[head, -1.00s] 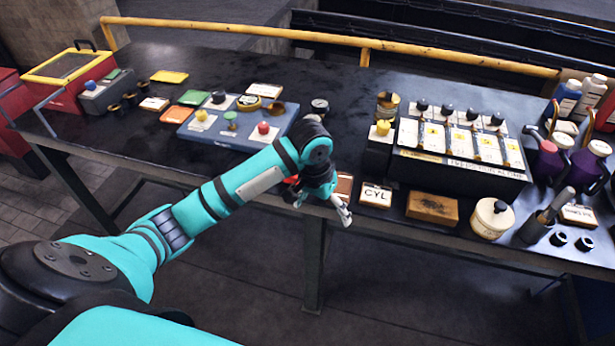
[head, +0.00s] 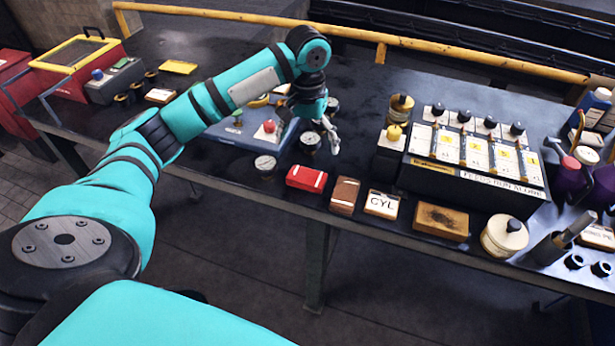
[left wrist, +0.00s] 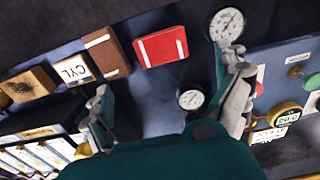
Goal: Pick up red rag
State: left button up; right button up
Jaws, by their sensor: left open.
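The red rag (head: 306,178) is a folded red block with white stripes. It lies near the front edge of the dark table, left of a brown block. It also shows in the left wrist view (left wrist: 161,47) at the top middle, beyond my fingertips. My left gripper (head: 327,138) is above the table, behind the rag in the head view. Its fingers (left wrist: 168,104) are spread apart with nothing between them touching. The rag is in plain sight and apart from the gripper. My right gripper is out of view.
Dial gauges (head: 265,166) (left wrist: 191,98) stand near the gripper. A brown block (head: 345,194), a CYL card (head: 382,203) and a wooden block (head: 441,221) line the front edge. A black valve box (head: 470,185) stands to the right, and a blue board (head: 228,132) to the left.

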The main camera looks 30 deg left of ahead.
pick_arm(q)
send_over(307, 175)
notch_tip(307, 175, down, 6)
jog(key=shift+d+f+p, duration=0.15)
jog(key=shift+f+p, duration=0.1)
jog(key=shift+p, duration=0.05)
jog(key=shift+f, duration=0.85)
notch_tip(307, 175, down, 4)
jog(key=shift+r+p, duration=0.15)
jog(key=shift+p, duration=0.45)
jog(key=shift+f, duration=0.3)
jog(key=shift+c, duration=0.4)
jog(key=c, duration=0.9)
